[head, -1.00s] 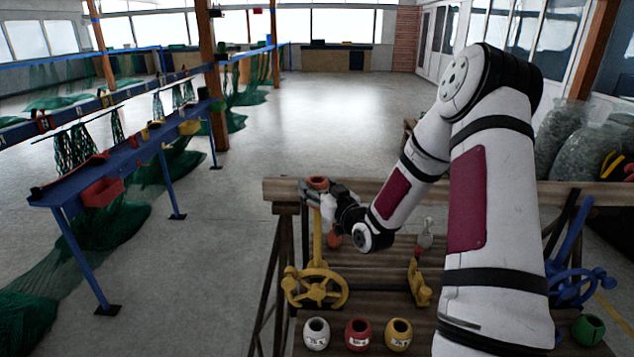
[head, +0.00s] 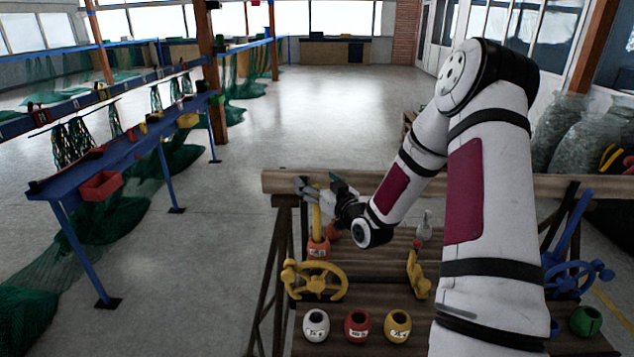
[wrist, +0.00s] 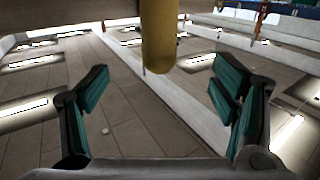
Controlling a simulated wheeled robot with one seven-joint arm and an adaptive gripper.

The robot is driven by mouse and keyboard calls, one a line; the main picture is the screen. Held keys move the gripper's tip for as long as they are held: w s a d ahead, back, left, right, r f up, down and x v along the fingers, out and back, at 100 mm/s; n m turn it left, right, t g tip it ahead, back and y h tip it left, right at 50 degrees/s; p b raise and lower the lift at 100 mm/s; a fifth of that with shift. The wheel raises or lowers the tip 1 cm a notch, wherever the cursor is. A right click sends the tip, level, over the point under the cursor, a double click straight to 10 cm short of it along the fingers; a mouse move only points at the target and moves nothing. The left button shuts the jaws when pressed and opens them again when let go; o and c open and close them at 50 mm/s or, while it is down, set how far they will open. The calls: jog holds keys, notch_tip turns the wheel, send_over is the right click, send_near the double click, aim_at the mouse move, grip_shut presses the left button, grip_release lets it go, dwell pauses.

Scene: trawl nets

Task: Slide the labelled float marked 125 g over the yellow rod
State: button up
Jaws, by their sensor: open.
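The yellow rod (head: 316,216) stands upright above a yellow handwheel (head: 315,281) at the bench's left side. An orange-red float with a white label (head: 318,249) is around the rod, low down near the handwheel. Its label is too small to read. My gripper (head: 322,190) is open and empty at the rod's upper end, above the float and apart from it. In the wrist view the yellow rod (wrist: 158,38) shows between the spread fingers (wrist: 162,78); the float is out of that view.
White (head: 316,326), red (head: 357,327) and yellow (head: 397,327) labelled floats stand in a row at the bench front. A green float (head: 586,322) is at right. A yellow fitting (head: 418,275) and a blue handwheel (head: 575,280) stand on the bench. A wooden beam (head: 285,182) runs behind.

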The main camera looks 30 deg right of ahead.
jog(key=s, duration=1.2)
jog(key=shift+a, duration=0.3)
jog(key=shift+w+a, duration=0.1)
dwell(0.3)
jog(key=s+a+r+n+g+h, duration=0.2)
jog(key=a+r+g, duration=0.6)
jog(key=s+a+r+g+y, duration=0.1)
jog(key=s+a+r, duration=0.1)
jog(key=s+a, duration=0.2)
jog(key=s+a+r+m+g+y, duration=0.1)
jog(key=s+a, duration=0.3)
jog(key=s, duration=0.6)
jog(key=s+a+r+g+y, duration=0.1)
jog(key=s+a+r+g, duration=0.1)
jog(key=s+a, duration=0.3)
jog(key=s+r, duration=0.1)
jog(key=s, duration=0.2)
jog(key=shift+b, duration=0.3)
jog(key=shift+r, duration=0.1)
